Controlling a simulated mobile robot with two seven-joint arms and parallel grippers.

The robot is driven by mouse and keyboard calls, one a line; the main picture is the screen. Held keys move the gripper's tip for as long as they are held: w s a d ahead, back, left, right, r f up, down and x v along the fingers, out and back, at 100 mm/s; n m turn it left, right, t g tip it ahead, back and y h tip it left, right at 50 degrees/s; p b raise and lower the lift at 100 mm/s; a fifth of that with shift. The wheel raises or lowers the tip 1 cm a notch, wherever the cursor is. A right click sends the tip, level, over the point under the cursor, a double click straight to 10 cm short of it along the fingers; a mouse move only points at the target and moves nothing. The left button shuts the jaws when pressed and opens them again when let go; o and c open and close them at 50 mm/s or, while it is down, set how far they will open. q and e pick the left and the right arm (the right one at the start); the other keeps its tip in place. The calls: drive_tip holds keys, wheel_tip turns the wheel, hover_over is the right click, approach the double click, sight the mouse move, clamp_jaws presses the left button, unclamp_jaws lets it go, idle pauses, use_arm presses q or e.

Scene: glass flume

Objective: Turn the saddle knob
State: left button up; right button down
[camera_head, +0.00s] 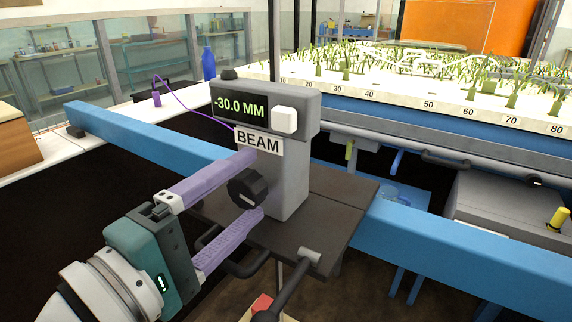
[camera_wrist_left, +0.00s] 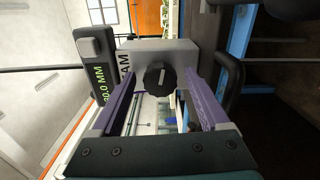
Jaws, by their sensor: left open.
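The saddle knob (camera_head: 247,187) is a round black dial with a pale pointer line, on the front of the grey saddle housing (camera_head: 291,185). The housing has a BEAM label (camera_head: 258,141) and a display (camera_head: 239,106) reading -30.0 MM. My left gripper (camera_head: 250,185) is open, with one purple finger above the knob and one below it. In the left wrist view the knob (camera_wrist_left: 160,78) sits between the two finger ends, with a visible gap on the left side. I cannot tell whether either finger touches it. My right gripper is not in view.
The saddle plate (camera_head: 325,225) rides on a blue beam (camera_head: 440,250). A black lever (camera_head: 290,285) and a dark curved handle (camera_head: 240,262) are close below the left gripper. A white button (camera_head: 284,120) is on the housing. The planted flume bed (camera_head: 430,85) lies behind.

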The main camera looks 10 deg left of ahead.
use_arm(q)
drive_tip(key=b+v, duration=0.1)
drive_tip(key=v, duration=0.9)
idle(0.4)
